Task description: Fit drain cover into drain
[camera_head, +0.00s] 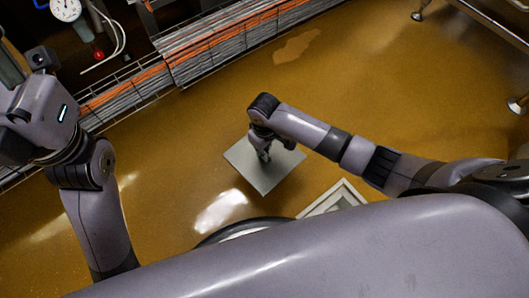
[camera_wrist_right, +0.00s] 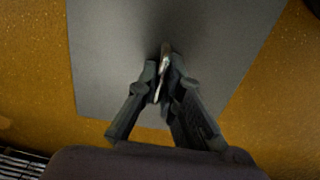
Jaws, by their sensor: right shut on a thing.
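The drain cover (camera_head: 258,182) is a flat grey square plate over the yellow-brown floor, near the middle of the head view. My right gripper (camera_head: 264,155) points down at its middle. In the right wrist view, the cover (camera_wrist_right: 105,60) fills much of the picture, and my right gripper (camera_wrist_right: 163,88) is shut on its small metal handle (camera_wrist_right: 166,57). I cannot tell whether the cover rests on the floor or hangs just above it. The drain (camera_head: 341,188) shows as a pale square frame to the lower right of the cover, partly hidden by my body. My left gripper is not in view.
A wire cable tray (camera_head: 215,55) with grey and orange cables runs along the upper left. A gauge (camera_head: 66,9) is at the top left. Metal stand legs (camera_head: 518,104) stand at the right. The floor (camera_head: 370,90) between is clear and shiny.

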